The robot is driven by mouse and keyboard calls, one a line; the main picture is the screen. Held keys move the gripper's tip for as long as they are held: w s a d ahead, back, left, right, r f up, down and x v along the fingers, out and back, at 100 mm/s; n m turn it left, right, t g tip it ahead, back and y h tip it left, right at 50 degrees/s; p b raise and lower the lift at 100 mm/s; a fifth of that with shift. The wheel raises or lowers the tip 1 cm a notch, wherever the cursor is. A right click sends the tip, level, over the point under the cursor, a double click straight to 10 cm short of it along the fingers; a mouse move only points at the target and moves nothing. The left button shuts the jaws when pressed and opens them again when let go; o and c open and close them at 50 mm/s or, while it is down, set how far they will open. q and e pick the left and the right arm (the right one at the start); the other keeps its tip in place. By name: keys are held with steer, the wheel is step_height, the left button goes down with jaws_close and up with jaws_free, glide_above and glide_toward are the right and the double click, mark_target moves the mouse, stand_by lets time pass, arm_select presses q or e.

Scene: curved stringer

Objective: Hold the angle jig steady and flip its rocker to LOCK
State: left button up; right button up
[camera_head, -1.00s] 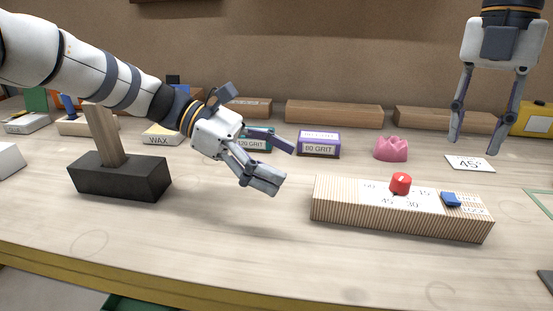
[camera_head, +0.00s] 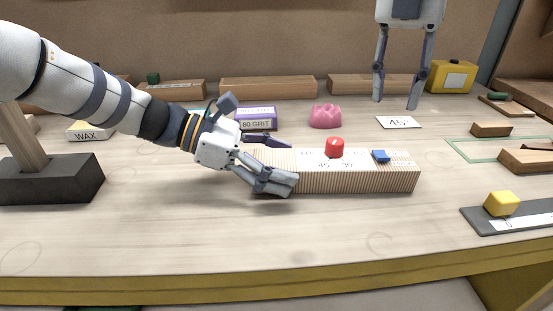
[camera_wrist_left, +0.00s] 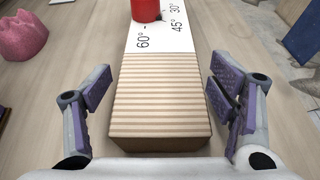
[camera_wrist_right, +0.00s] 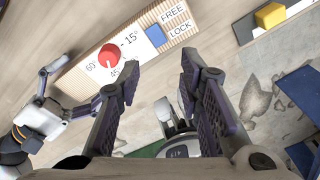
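The angle jig (camera_head: 345,181) is a long ribbed wooden block on the bench, with a white angle scale and a red knob (camera_head: 334,147) on top. Its blue rocker (camera_head: 380,156) sits near the right end; the right wrist view shows the rocker (camera_wrist_right: 155,36) beside the words FREE and LOCK. My left gripper (camera_head: 272,160) is open at the jig's left end. In the left wrist view its fingers (camera_wrist_left: 165,100) stand on either side of the ribbed end, with visible gaps. My right gripper (camera_head: 397,103) is open and empty, raised above the bench behind the jig.
A black block with a wooden handle (camera_head: 45,180) stands at the left. A pink piece (camera_head: 325,116), an 80 GRIT box (camera_head: 257,117) and a 45° card (camera_head: 397,122) lie behind the jig. Bench in front is clear.

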arm_select(q)
steer(key=c, duration=1.3)
steer(key=shift+c, duration=0.7)
arm_select(e)
steer(key=c, duration=0.8)
steer(key=shift+w+a, duration=0.1)
steer(key=w+a+r+m+t+y, duration=0.1)
steer(key=w+a+r+t+y, duration=0.15)
steer(key=a+r+y, duration=0.4)
steer(key=w+a+r+t+y, duration=0.15)
steer(key=w+a+y, duration=0.25)
steer(key=a, duration=0.5)
steer(key=w+r+m+t+y, duration=0.35)
steer(key=r+m+t, duration=0.65)
steer(key=r, duration=0.4)
steer(key=s+d+f+m+t+h, duration=0.2)
steer(key=d+f+m+h, duration=0.2)
steer(key=d+m+h, duration=0.75)
steer(key=s+d+f+m+g+h, duration=0.1)
steer(key=s+d+f+m+g, duration=0.1)
steer(key=s+f, duration=0.5)
steer(key=s+d+f+m+g+h, duration=0.1)
steer(key=s+d+f+m+g, duration=0.2)
steer(key=s+f+m+g, duration=0.2)
steer(key=s+f, duration=0.2)
steer(key=s, duration=0.1)
steer(key=shift+s, duration=0.35)
